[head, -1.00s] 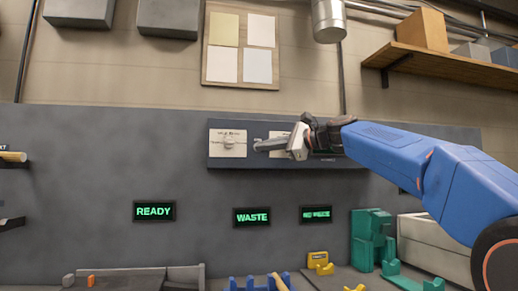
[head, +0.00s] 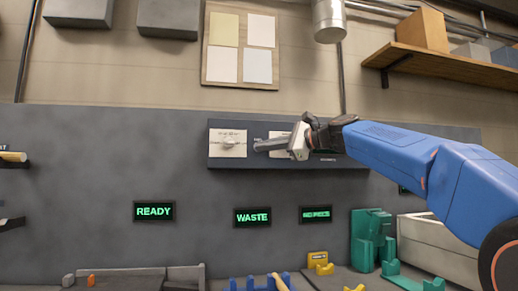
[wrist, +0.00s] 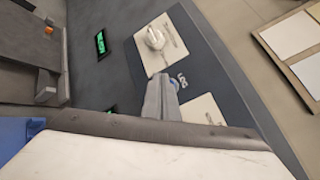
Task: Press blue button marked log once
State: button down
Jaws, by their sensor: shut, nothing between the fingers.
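My gripper (head: 259,147) is shut and empty, its fingertips in front of the dark control panel (head: 222,163) between two pale plates. In the wrist view the shut fingers (wrist: 162,84) point at the panel just beside the white LOG lettering (wrist: 182,80). A small bluish edge beside the fingertips may be the blue button; the fingers hide most of it. I cannot tell whether the fingertips touch it.
A pale plate with a knob (head: 228,142) is left of my gripper; it also shows in the wrist view (wrist: 155,39). Lit signs READY (head: 154,211) and WASTE (head: 252,217) are below. Green fixtures (head: 371,238) stand lower right.

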jog(key=shift+s+d, duration=0.1)
jog(key=shift+s, duration=0.15)
jog(key=shift+s+d, duration=0.2)
jog(key=shift+s, duration=0.6)
jog(key=shift+s+d, duration=0.25)
jog(key=shift+s, duration=0.55)
jog(key=shift+s+d, duration=0.2)
jog(key=shift+s, duration=0.6)
jog(key=s+d+f+n+g+h, duration=0.1)
jog(key=s+d+f+n+h, duration=0.3)
jog(key=s+d+f, duration=0.6)
jog(key=s+d+f+n+g+h, duration=0.1)
jog(key=s+d+f+n+h, duration=0.4)
jog(key=f, duration=2.4)
jog(key=s+d+f+n+g+h, duration=0.1)
jog(key=s+d+f+n+h, duration=0.3)
jog(key=s+d+f, duration=1.1)
jog(key=s+f+h, duration=0.2)
jog(key=s+f, duration=0.3)
jog(key=s, duration=0.3)
jog(key=shift+d+f+n, duration=0.15)
jog(key=shift+d+n, duration=0.2)
jog(key=shift+n, duration=0.05)
